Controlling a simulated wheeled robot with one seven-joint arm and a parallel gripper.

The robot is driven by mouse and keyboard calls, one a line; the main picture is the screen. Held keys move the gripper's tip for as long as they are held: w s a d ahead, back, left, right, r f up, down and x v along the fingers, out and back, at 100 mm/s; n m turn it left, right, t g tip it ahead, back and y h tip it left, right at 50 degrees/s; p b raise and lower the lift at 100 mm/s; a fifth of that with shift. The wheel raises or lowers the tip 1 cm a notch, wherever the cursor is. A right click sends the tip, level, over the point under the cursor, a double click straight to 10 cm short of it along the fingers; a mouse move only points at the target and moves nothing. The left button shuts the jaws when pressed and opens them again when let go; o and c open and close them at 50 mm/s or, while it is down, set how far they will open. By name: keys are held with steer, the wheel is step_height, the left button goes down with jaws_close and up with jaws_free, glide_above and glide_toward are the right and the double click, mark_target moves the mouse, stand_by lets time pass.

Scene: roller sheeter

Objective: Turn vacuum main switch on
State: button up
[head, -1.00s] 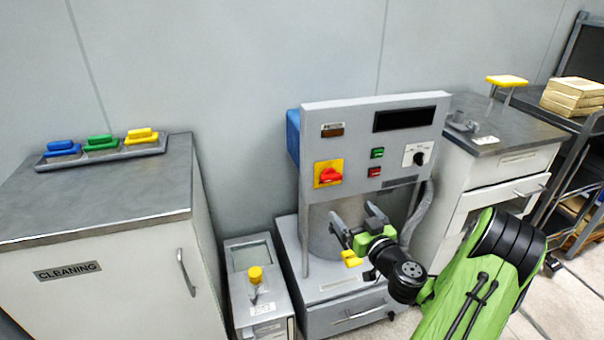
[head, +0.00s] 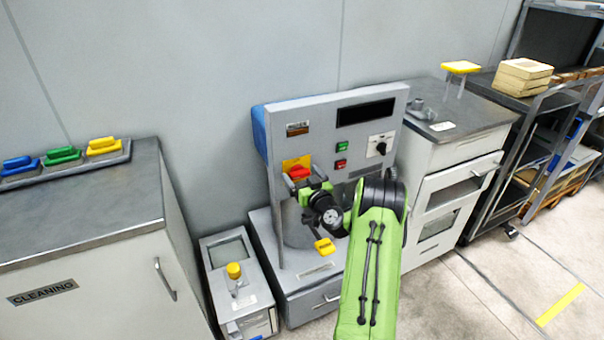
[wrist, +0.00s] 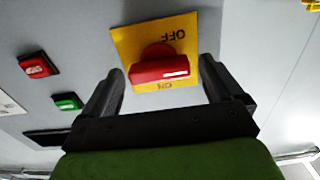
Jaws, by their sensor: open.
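The main switch is a red rotary handle (head: 299,172) on a yellow plate (head: 289,163) at the left of the grey control panel (head: 340,165). My gripper (wrist: 160,85) is open, with one finger on each side of the handle and visible gaps. In the head view my gripper (head: 306,188) is at the switch and partly covers it.
A green button (head: 342,146), a red button (head: 341,164) and a black knob (head: 381,148) sit right of the switch. A small unit with a yellow knob (head: 234,270) stands lower left. A cleaning cabinet (head: 100,280) is at the left.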

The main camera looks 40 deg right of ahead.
steer(key=shift+c, duration=0.2)
steer(key=c, duration=1)
steer(key=shift+m, duration=0.3)
steer(key=m+b, duration=0.2)
steer(key=m, duration=0.1)
steer(key=shift+d+f, duration=0.1)
steer(key=m+b, duration=0.1)
steer(key=m, duration=0.8)
steer(key=shift+d+m, duration=0.1)
steer(key=shift+m, duration=0.2)
steer(key=m+p, duration=0.1)
steer(key=m, duration=0.1)
steer(key=m+p, duration=0.1)
steer(key=m, duration=0.1)
steer(key=shift+f+m, duration=0.2)
steer(key=shift+m, duration=0.1)
